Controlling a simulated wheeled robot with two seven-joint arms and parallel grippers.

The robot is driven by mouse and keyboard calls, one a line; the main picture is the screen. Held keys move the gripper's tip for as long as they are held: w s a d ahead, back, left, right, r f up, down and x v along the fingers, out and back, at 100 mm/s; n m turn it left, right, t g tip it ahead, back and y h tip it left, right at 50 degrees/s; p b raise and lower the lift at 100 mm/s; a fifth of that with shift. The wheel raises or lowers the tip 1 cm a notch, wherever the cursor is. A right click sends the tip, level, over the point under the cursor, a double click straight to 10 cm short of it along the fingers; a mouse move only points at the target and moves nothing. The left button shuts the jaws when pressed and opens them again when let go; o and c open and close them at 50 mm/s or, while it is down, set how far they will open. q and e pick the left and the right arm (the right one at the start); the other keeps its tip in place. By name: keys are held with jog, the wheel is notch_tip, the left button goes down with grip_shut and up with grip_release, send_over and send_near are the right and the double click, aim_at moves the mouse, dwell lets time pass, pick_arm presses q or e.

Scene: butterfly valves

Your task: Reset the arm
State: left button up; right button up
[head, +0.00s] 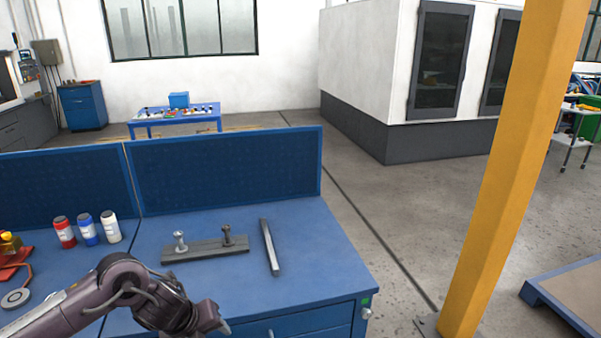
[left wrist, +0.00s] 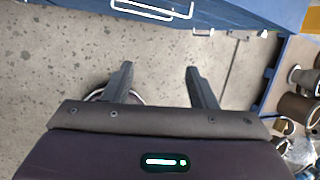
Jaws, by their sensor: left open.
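My left arm comes in from the lower left of the head view, and its gripper (head: 222,322) is at the front edge of the blue workbench (head: 315,278). In the left wrist view the two dark fingers of the left gripper (left wrist: 158,82) stand apart with nothing between them, over the grey floor. A grey plate with two upright bolt-like fittings (head: 205,249) lies on the bench beyond the gripper. A grey metal bar (head: 269,247) lies to its right. My right gripper does not show in either view.
Red, blue and white bottles (head: 87,230) stand on the bench's left side. A blue panel (head: 228,172) closes off the bench's back. A yellow post (head: 510,170) rises at the right. Spools (left wrist: 300,108) sit at the right of the left wrist view.

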pick_arm(q)
jog(key=w+d+f+n+h+b, duration=0.1)
jog(key=d+f+n+h, duration=0.15)
jog(key=f+n, duration=0.55)
jog(key=w+d+f+n+h+b, duration=0.1)
jog(key=d+f+n, duration=0.25)
jog(key=f, duration=0.85)
jog(key=s+a+f+n+t+y, duration=0.1)
jog(key=s+a+f+n, duration=0.15)
jog(key=f, duration=0.35)
jog(key=s+a+f+n, duration=0.1)
jog(key=s+f+n, duration=0.1)
jog(key=f+n, duration=0.3)
jog(key=s+a+f+n+g+y, duration=0.1)
jog(key=s+a+f+n, duration=0.1)
jog(key=s+f, duration=0.6)
jog(key=s+a+f+n+g+y+b, duration=0.1)
jog(key=s+f+n, duration=0.3)
jog(key=s, duration=1.5)
jog(key=s+a+f+n+g+y, duration=0.2)
jog(key=s+a+f+n+y, duration=0.1)
jog(key=s+f, duration=0.9)
jog(key=shift+s+n+b, duration=0.4)
jog(key=shift+s+n, duration=0.2)
jog(key=shift+s, duration=0.3)
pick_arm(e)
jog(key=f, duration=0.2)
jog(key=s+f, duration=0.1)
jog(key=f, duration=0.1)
